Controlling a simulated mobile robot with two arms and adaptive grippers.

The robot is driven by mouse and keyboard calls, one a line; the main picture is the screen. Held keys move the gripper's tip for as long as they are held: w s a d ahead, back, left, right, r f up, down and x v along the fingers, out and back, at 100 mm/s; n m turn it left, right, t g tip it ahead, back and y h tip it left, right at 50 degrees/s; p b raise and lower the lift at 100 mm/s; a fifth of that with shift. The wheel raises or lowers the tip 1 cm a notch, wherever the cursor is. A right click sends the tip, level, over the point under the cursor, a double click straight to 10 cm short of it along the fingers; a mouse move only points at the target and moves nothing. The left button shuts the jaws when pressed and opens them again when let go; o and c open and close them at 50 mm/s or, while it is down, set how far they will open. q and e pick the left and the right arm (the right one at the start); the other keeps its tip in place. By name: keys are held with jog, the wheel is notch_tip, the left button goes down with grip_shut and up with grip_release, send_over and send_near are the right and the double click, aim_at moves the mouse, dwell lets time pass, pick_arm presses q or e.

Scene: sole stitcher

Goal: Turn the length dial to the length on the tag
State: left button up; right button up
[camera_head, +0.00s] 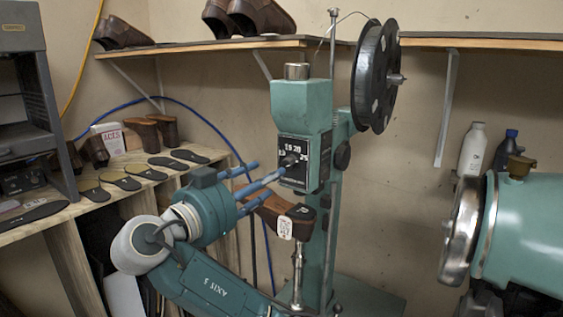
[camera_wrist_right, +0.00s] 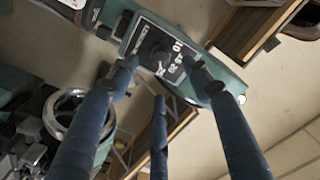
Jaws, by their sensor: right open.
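The length dial is a dark round knob (camera_head: 291,159) on a black plate with white numbers, on the front of the green stitcher head (camera_head: 300,103). It also shows in the right wrist view (camera_wrist_right: 157,55). The dial's setting is too small to read surely. My right gripper (camera_head: 264,179) is open, its blue fingers pointing at the plate. In the right wrist view the fingertips (camera_wrist_right: 160,74) spread around the knob's outline; I cannot tell whether they touch it. A white tag (camera_head: 285,228) hangs by the brown shoe (camera_head: 270,208) below; its writing is unreadable. My left gripper is out of view.
A large black reel (camera_head: 372,75) is mounted beside the stitcher head. A wooden bench (camera_head: 130,180) with several soles and brown shoe forms stands at left. A shelf (camera_head: 200,47) with brown shoes runs above. A green rounded machine (camera_head: 525,235) and bottles (camera_head: 473,150) are at right.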

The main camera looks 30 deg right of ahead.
aim_at(286, 167)
jog(key=p+x, duration=0.3)
jog(key=x, duration=0.4)
jog(key=shift+d+r+p, duration=0.15)
jog(key=shift+d+p, duration=0.15)
jog(key=shift+w+d, duration=0.25)
jog(key=shift+d, duration=0.05)
jog(key=shift+s, duration=0.1)
jog(key=c, duration=1.2)
